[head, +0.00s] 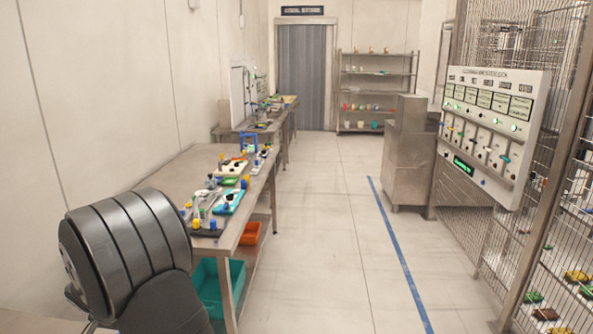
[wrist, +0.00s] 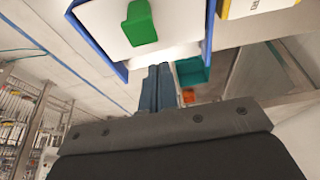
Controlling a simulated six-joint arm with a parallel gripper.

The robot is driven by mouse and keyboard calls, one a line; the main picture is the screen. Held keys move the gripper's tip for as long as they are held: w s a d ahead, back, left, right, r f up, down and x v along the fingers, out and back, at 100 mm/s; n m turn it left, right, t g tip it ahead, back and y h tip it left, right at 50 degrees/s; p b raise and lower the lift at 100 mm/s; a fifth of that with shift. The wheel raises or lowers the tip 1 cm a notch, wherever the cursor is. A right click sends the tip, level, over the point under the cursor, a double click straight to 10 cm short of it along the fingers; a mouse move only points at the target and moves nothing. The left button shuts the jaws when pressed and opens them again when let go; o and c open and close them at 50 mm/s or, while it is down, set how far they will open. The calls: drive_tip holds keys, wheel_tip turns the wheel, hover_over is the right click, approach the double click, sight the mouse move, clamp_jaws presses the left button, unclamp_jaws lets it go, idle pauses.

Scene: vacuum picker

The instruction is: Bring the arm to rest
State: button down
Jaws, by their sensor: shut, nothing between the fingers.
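My gripper (wrist: 158,72) shows in the wrist view with its two grey-blue fingers together and nothing between them. Its fingertips are close to a blue-edged white panel (wrist: 100,25) that carries a green piece (wrist: 142,22). I cannot tell whether the fingers touch the panel. In the head view I cannot make out the gripper.
A steel bench (head: 168,180) with several small items runs along the left wall. A teal bin (head: 207,290) and an orange bin (head: 250,233) sit beneath it. A control panel (head: 495,130) and mesh fencing (head: 480,225) stand at right. The middle floor is clear.

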drive_tip(key=s, duration=0.2)
drive_tip(key=shift+s, duration=0.8)
drive_tip(key=shift+w, duration=0.1)
drive_tip(key=shift+w, duration=0.3)
drive_tip(key=w, duration=0.2)
drive_tip(key=shift+w+r, duration=0.1)
drive_tip(key=shift+w, duration=0.2)
drive_tip(key=shift+r, duration=0.65)
drive_tip(key=shift+v, duration=2.65)
